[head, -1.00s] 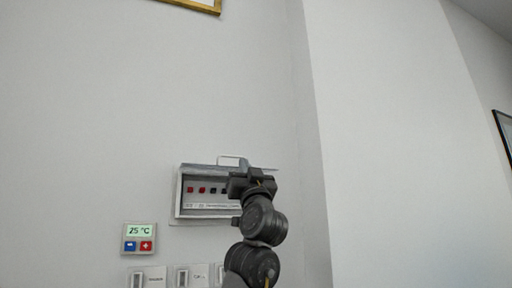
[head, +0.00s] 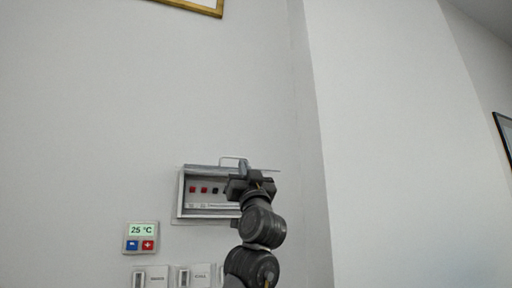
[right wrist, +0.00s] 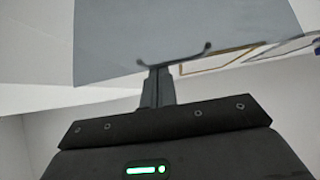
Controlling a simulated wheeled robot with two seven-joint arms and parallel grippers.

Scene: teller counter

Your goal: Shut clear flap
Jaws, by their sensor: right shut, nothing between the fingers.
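A shallow wall box (head: 180,195) with a row of red and dark buttons is in the head view, left of centre. Its clear flap (head: 207,167) is raised, seen almost edge-on along the box top, with a thin wire handle (head: 230,158) above. In the right wrist view the flap (right wrist: 190,30) is a large translucent grey panel, with its dark handle (right wrist: 180,59) at the lower edge. My right gripper (head: 243,168) is shut and empty. Its fingertips (right wrist: 158,72) are at the handle; I cannot tell whether they touch. My right arm hides the box's right part. My left gripper is out of view.
A temperature panel (head: 141,237) reading 25 °C is on the wall below left of the box. Several white switch plates (head: 157,277) sit along the bottom. A wall corner stands right of my arm. The wall above the box is clear up to a gold frame (head: 200,6).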

